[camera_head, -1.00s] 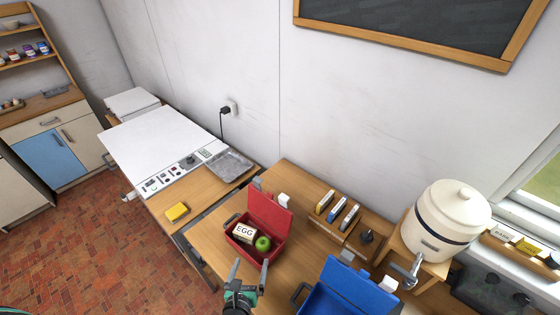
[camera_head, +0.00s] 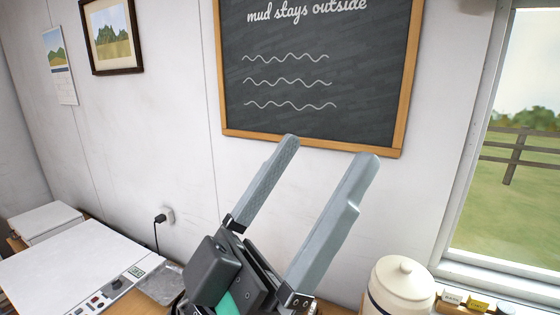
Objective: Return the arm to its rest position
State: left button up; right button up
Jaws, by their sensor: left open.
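My left gripper (camera_head: 324,150) is large in the middle of the head view, raised in front of the wall. Its two long grey fingers point up and stand wide apart, with nothing between them but the wall and chalkboard behind. My right gripper is not in view. The red box and the blue box are out of the frame now.
A chalkboard (camera_head: 310,70) in a wooden frame hangs on the wall behind the gripper. A white lidded crock (camera_head: 400,290) stands at the lower right by the window (camera_head: 520,170). A white-topped unit (camera_head: 70,270) is at the lower left. A plug (camera_head: 160,218) sits in the wall socket.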

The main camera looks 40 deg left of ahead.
pick_arm(q)
notch_tip(320, 180, up, 15)
jog(key=a+y+p, duration=0.2)
jog(key=y+p, duration=0.1)
jog(key=p, duration=1)
jog(key=shift+s+f+y, duration=0.15)
jog(key=shift+s+y, duration=0.25)
jog(key=shift+a, duration=0.1)
